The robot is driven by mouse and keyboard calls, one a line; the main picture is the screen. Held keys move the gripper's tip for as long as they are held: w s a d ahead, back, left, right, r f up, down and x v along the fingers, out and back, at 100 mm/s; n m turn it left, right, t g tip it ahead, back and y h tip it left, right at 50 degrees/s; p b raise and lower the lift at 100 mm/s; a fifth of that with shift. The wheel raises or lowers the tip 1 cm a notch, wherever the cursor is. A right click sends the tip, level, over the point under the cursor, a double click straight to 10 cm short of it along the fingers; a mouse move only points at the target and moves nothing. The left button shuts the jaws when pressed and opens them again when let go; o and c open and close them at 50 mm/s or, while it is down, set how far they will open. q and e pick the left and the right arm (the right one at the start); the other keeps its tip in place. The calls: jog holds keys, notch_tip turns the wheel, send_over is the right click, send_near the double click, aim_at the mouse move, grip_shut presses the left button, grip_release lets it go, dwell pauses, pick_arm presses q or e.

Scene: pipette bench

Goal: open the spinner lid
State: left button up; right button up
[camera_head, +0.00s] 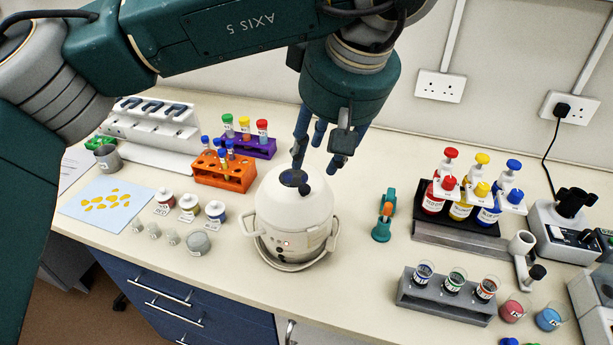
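The spinner (300,225) is a rounded white device with side handles, standing upright in the middle of the bench. Its domed lid (275,205) is down on the body, with a dark round patch on top and a small dark knob (304,189) beside it. A small red light shows on the front of the body. My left gripper (317,163) points down just above and behind the lid top. Its fingers are apart, with nothing seen between them. One fingertip overlaps the dark patch in the picture; I cannot tell whether it touches. My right gripper is not in view.
An orange tube rack (226,173) and a purple rack (258,150) stand close behind left. Small jars (215,211) stand left. A teal tool (384,216) stands right. Farther right are a bottle stand (455,236) and a grey cup rack (440,300).

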aim_at(305, 187)
pick_arm(q)
jog(key=p+x, duration=0.2)
jog(key=x, duration=0.8)
jog(key=shift+f, duration=0.2)
jog(key=shift+c, duration=0.5)
grip_shut()
